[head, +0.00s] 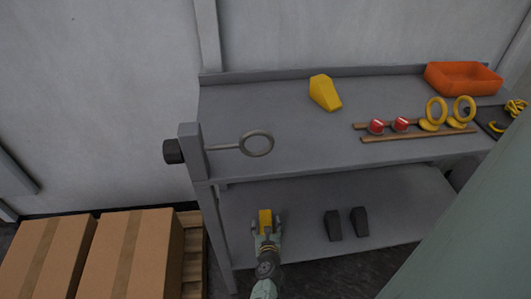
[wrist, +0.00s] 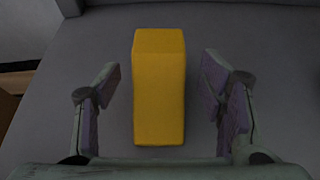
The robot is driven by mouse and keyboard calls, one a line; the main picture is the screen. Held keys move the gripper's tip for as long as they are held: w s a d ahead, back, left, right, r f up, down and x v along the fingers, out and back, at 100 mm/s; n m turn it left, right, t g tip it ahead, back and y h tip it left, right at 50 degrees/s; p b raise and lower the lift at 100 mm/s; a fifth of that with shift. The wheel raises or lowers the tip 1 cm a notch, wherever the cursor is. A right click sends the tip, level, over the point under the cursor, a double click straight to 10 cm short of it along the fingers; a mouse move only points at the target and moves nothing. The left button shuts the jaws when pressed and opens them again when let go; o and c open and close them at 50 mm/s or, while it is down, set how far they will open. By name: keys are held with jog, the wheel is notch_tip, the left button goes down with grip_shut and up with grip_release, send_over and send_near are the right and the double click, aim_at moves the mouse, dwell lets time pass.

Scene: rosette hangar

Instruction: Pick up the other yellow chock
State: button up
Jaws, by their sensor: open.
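One yellow chock (head: 265,217) sits on the lower shelf of the grey bench, near its left end. My gripper (head: 266,228) is at this chock, with its fingers open on either side. In the wrist view the chock (wrist: 159,90) lies between the two open fingers of my gripper (wrist: 160,98), with a gap on both sides. Another yellow chock (head: 325,93) rests on the upper top of the bench, toward the back. Its wedge shape shows clearly there.
Two black chocks (head: 333,225) (head: 360,221) stand right of my gripper on the lower shelf (head: 410,200). The upper top (head: 225,105) overhangs the shelf. It holds a ring tool (head: 257,144), red shackle-like parts (head: 376,127), yellow rings (head: 464,109) and an orange tray (head: 463,78). Cardboard boxes (head: 130,255) stand left.

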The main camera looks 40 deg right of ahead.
aim_at(266, 224)
jog(key=shift+x, duration=1.5)
jog(key=shift+c, duration=0.3)
jog(key=c, duration=1.4)
